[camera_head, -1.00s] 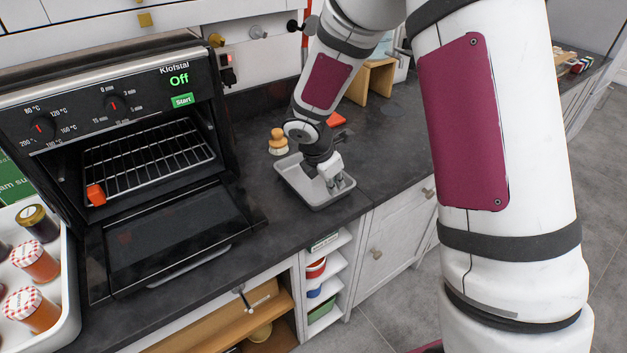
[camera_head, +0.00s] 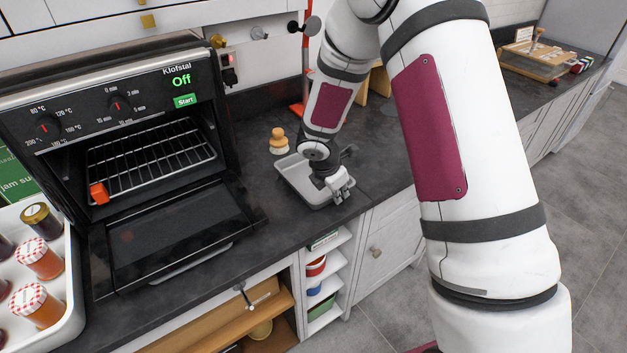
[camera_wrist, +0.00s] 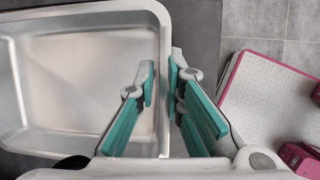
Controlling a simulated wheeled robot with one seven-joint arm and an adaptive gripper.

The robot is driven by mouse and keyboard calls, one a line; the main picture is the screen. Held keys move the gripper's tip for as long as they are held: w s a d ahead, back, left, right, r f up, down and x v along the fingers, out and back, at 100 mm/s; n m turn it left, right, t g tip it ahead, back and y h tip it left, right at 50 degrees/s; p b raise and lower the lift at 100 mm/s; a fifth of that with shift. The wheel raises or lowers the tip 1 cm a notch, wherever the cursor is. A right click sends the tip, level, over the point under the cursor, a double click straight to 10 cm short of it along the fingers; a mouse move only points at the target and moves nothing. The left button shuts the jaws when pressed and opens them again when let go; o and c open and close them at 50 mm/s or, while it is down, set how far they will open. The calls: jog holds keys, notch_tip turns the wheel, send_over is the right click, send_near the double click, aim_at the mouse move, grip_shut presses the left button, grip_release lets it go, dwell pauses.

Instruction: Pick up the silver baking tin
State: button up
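The silver baking tin (camera_head: 291,179) is a shallow rectangular pan lying on the dark countertop, right of the oven. In the wrist view the tin (camera_wrist: 80,80) fills the left side, and its inside is empty. My gripper (camera_head: 340,190) is at the tin's right-hand edge. In the wrist view my gripper (camera_wrist: 161,80) has its teal-padded fingers on either side of the tin's wall, one inside and one outside. The fingers look apart, with a small gap beside the wall. The lower part of the wall is partly hidden by the fingers.
The oven (camera_head: 150,160) stands left with its door down over the counter. A wooden-handled brush (camera_head: 278,141) stands close behind the tin. A white tray (camera_head: 70,300) of jars is at far left. The counter's front edge is close to the tin.

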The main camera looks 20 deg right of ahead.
grip_shut()
jog(key=shift+r, duration=0.1)
